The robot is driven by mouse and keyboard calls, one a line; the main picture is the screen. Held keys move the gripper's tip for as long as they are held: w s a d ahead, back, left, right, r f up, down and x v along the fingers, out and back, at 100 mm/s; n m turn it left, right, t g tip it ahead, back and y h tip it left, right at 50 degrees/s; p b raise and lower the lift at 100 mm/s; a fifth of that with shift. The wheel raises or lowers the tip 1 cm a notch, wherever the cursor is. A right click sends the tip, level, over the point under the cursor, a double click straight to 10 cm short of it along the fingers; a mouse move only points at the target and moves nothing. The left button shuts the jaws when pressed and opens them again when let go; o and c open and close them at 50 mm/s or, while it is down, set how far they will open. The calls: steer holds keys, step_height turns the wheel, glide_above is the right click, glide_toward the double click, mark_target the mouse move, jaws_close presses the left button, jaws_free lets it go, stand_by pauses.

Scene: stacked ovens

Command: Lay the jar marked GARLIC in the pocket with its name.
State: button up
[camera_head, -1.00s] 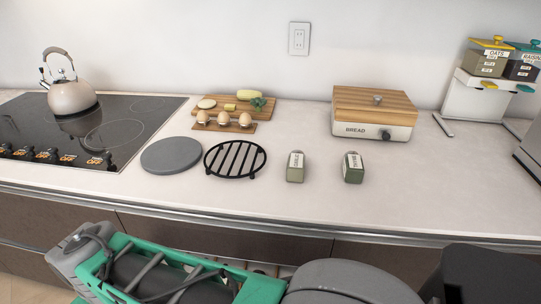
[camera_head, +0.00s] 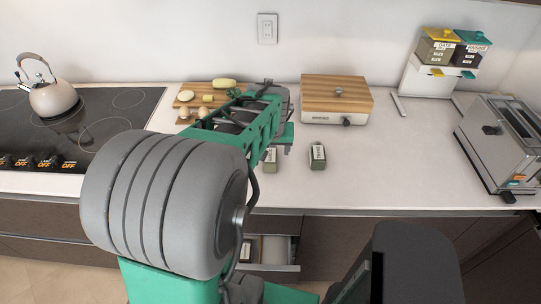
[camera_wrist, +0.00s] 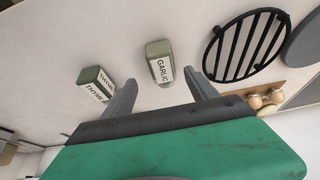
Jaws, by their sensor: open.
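The GARLIC jar (camera_wrist: 161,64) is a small grey-green block with a white label, on the counter in the wrist view. In the head view it (camera_head: 270,162) stands just below the end of my arm, its top partly covered. My gripper (camera_wrist: 160,92) is open and empty. Its two fingers point toward the counter, with the GARLIC jar just beyond the gap between their tips. The THYME jar (camera_wrist: 95,92) is beside the left finger; it also shows in the head view (camera_head: 317,157). An open drawer (camera_head: 284,248) below the counter shows dark items and white labels; no pocket name is readable.
A black trivet (camera_wrist: 245,45) lies right of the GARLIC jar in the wrist view. A bread box (camera_head: 336,100) stands behind the jars. A toaster (camera_head: 500,145) is at the right, a hob (camera_head: 75,125) at the left. The counter right of the THYME jar is clear.

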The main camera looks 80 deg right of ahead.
mark_target(270, 157)
steer(key=p+x, duration=0.1)
steer(key=x, duration=0.6)
steer(key=shift+w+a+p, duration=0.15)
steer(key=shift+p, duration=0.15)
jaws_close()
